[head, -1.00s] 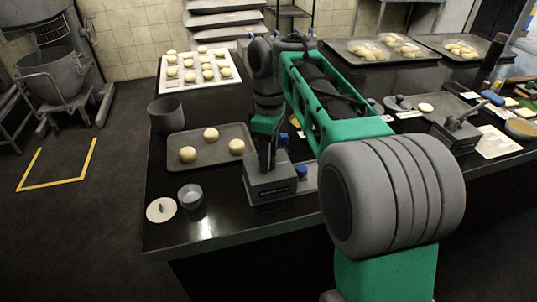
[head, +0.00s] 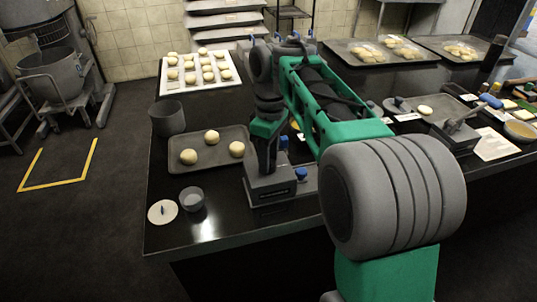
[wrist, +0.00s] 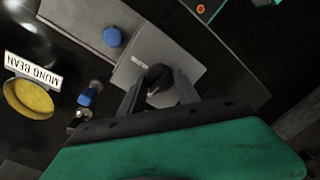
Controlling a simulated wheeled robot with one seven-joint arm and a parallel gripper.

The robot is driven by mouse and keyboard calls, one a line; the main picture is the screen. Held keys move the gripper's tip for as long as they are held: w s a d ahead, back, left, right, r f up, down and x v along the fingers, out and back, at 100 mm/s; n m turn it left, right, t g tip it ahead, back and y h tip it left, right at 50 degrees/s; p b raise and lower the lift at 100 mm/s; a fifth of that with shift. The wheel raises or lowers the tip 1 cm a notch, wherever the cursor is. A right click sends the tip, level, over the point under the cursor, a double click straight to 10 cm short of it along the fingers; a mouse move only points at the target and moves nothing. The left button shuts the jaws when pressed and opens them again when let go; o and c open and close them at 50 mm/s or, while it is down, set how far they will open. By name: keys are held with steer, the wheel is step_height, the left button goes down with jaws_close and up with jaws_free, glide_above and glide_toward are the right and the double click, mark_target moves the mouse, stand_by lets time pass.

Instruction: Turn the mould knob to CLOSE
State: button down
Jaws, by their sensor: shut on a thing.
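The mould is a grey metal block (head: 270,186) near the table's front edge. It also shows in the wrist view as a light grey slab (wrist: 182,48) with a small label. My gripper (wrist: 159,88) is over its top, fingers pointing at it. In the wrist view the fingers are on either side of a dark round knob (wrist: 157,72), shut on it. My gripper (head: 268,168) hides the knob in the head view. I cannot read which way the knob points or any CLOSE mark.
A blue knob (wrist: 112,37) is beside the block, and another small blue part (wrist: 87,97) is nearby. A tray with dough balls (head: 188,156) is to the left. A small grey cup (head: 192,198) and a round lid (head: 162,212) stand at the front left.

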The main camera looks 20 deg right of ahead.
steer(key=m+p, duration=0.4)
steer(key=shift+r, duration=0.35)
steer(key=m+p, duration=0.3)
steer(key=m, duration=0.1)
steer(key=shift+d+f+m+t+p, duration=0.1)
steer(key=shift+m+t+p, duration=0.2)
steer(key=shift+m+p, duration=0.1)
steer(key=m+p, duration=0.2)
steer(key=m, duration=0.2)
steer(key=shift+s+f+m, duration=0.1)
steer(key=shift+m, duration=0.2)
steer(key=shift+f+m+p, duration=0.1)
steer(key=shift+m+p, duration=0.65)
steer(key=shift+m, duration=0.85)
steer(key=c, duration=0.9)
jaws_free()
